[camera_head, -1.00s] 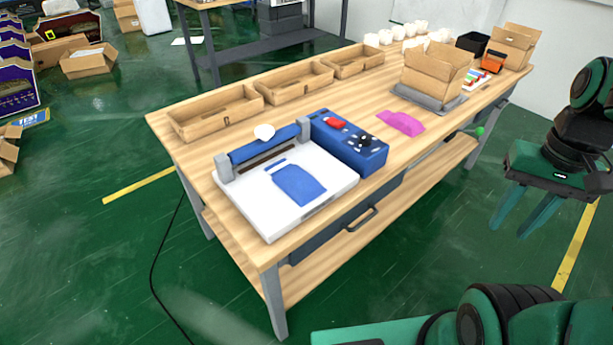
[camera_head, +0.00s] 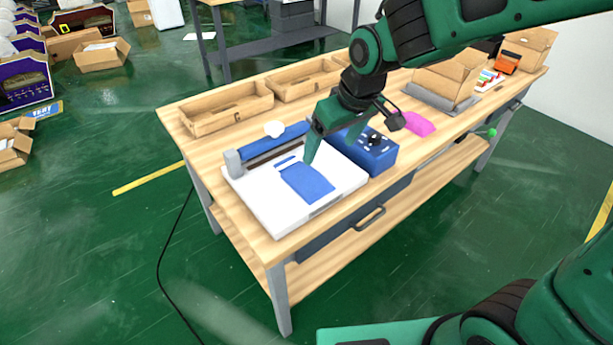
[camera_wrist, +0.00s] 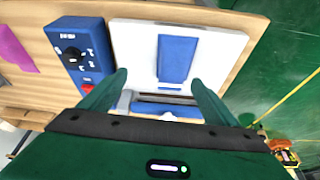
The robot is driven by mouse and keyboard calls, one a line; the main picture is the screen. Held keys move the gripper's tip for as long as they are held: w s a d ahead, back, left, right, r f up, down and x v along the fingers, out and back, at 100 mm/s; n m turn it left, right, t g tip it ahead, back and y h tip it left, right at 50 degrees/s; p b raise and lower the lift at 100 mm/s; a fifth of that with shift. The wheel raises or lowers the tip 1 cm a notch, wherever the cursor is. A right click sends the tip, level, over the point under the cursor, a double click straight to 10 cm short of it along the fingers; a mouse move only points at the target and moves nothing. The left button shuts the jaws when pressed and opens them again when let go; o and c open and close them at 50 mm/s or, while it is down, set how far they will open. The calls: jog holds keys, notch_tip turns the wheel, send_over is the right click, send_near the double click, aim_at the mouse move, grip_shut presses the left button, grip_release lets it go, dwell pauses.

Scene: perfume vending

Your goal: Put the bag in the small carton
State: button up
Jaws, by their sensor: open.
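A flat blue bag (camera_head: 307,183) lies on the white plate of the sealing machine (camera_head: 262,205); it also shows in the wrist view (camera_wrist: 175,60). A pink bag (camera_head: 418,124) lies on the table right of the machine, partly behind my arm. An open cardboard carton (camera_head: 440,84) stands on a grey tray further right. My gripper (camera_head: 312,152) is open and empty above the machine, near the far end of the blue bag. In the wrist view, my fingertips (camera_wrist: 160,78) spread to either side of the bag's near end, apart from it.
The machine's blue control box (camera_head: 372,158) stands right beside my gripper. Wooden trays (camera_head: 215,112) line the back of the table. Another open carton (camera_head: 528,48) and an orange item (camera_head: 508,61) are at the far right end. Bare tabletop lies along the front edge.

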jog(key=shift+n+y, duration=0.3)
jog(key=shift+n, duration=0.2)
jog(key=a, duration=0.4)
jog(key=shift+w+f, duration=0.1)
jog(key=shift+f, duration=0.3)
send_over(302, 169)
jog(key=s+d, duration=0.2)
jog(key=f, duration=0.4)
jog(key=shift+a, duration=0.25)
jog(key=shift+x, duration=2.95)
jog(key=shift+w, duration=0.1)
jog(key=shift+r, duration=0.1)
jog(key=shift+c, duration=0.6)
jog(key=c, duration=1.2)
